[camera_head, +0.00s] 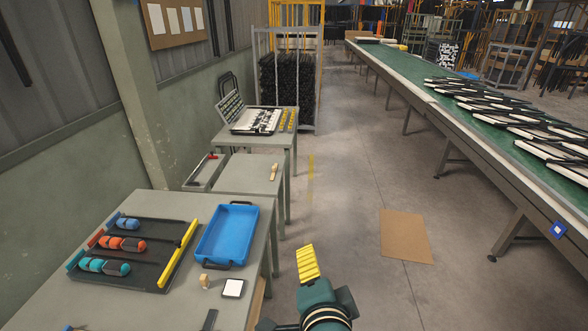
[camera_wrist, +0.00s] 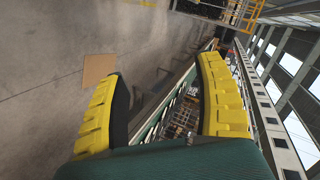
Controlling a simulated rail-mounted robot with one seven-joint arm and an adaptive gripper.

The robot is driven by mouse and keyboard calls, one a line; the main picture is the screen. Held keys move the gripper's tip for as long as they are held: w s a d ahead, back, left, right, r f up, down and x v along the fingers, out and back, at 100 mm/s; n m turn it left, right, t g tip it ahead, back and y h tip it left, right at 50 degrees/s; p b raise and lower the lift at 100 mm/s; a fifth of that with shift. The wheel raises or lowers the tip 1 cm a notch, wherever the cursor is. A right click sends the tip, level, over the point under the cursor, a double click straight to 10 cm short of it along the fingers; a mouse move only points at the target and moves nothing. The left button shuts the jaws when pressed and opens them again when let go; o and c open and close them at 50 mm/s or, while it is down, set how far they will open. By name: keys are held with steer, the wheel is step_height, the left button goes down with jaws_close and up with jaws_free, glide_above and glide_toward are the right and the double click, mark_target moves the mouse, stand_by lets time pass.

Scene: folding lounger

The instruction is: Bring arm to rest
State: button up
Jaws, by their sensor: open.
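My gripper (camera_head: 308,262) shows at the bottom centre of the head view, raised over the floor between the grey tables and the conveyor. Its yellow ribbed fingers point away from my body. In the wrist view my gripper (camera_wrist: 158,100) shows two yellow fingers with black inner pads, spread well apart. Nothing is between them, only the distant hall behind. My gripper touches nothing that I can see.
A near table at left (camera_head: 78,302) holds a blue tray (camera_head: 201,236) and a black rack (camera_head: 150,273) of coloured items. Further tables stand beyond. A long conveyor (camera_head: 447,95) with dark and white frames runs at right. Cardboard (camera_head: 406,236) lies on the open floor.

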steer(key=s+d+r+n+t, duration=0.1)
steer(key=s+r+n+t, duration=0.25)
steer(key=r, duration=0.35)
steer(key=s+d+r+n+t+h, duration=0.1)
steer(key=s+r+n+t, duration=0.3)
steer(key=r, duration=0.3)
steer(key=s+d+r+n+t, duration=0.2)
steer(key=s+r+n, duration=0.25)
steer(key=r, duration=0.35)
step_height(320, 180, up, 19)
steer(key=p, duration=1.9)
steer(key=shift+a, duration=0.2)
